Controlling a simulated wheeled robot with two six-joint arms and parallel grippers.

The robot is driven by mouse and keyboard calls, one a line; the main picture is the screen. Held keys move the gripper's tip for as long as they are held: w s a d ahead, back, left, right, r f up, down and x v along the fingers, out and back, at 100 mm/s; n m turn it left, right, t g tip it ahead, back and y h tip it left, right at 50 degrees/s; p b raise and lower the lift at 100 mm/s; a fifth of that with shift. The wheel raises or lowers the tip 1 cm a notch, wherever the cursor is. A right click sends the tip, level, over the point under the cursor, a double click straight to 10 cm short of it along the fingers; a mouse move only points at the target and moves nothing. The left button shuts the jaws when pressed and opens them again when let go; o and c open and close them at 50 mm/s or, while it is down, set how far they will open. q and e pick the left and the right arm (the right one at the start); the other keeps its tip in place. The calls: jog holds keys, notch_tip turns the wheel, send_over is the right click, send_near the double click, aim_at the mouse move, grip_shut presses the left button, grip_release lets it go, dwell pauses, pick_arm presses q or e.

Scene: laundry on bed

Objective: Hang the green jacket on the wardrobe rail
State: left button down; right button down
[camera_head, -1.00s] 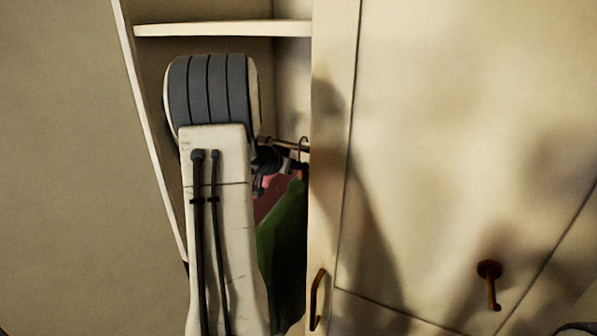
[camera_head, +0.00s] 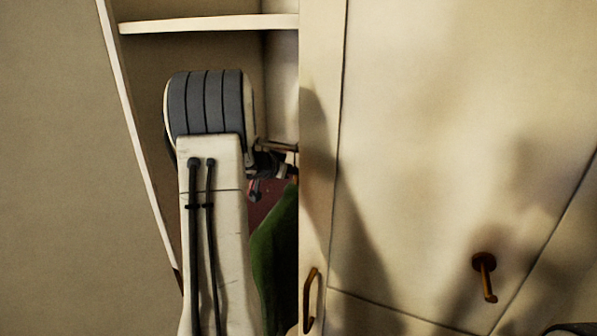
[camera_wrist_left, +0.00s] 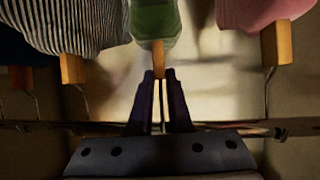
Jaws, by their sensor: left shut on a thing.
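The green jacket (camera_head: 275,262) hangs beside my left arm inside the wardrobe, partly hidden by the arm and the wardrobe door. In the left wrist view the jacket (camera_wrist_left: 155,20) is at the top centre, with its wooden hanger (camera_wrist_left: 158,58) at the fingertips. My left gripper (camera_wrist_left: 160,88) is shut on the hanger, close below the jacket's collar. The wardrobe rail (camera_wrist_left: 215,126) runs across the wrist view behind the fingers; a short piece of the rail (camera_head: 280,147) shows in the head view. I cannot tell whether the hanger's hook touches the rail.
A striped garment (camera_wrist_left: 70,22) and a pink garment (camera_wrist_left: 262,12) hang on either side of the jacket. A shelf (camera_head: 210,24) is above my arm. The pale door (camera_head: 440,130), with a handle (camera_head: 309,300) and a peg (camera_head: 485,275), closes off the right.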

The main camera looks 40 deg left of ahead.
pick_arm(q)
jog(key=shift+r, duration=0.1)
jog(key=c, duration=0.8)
grip_release()
jog(key=shift+o, duration=0.2)
jog(key=shift+f, duration=0.2)
jog(key=v, duration=1)
jog(key=shift+s+r, duration=0.2)
jog(key=shift+s, duration=0.05)
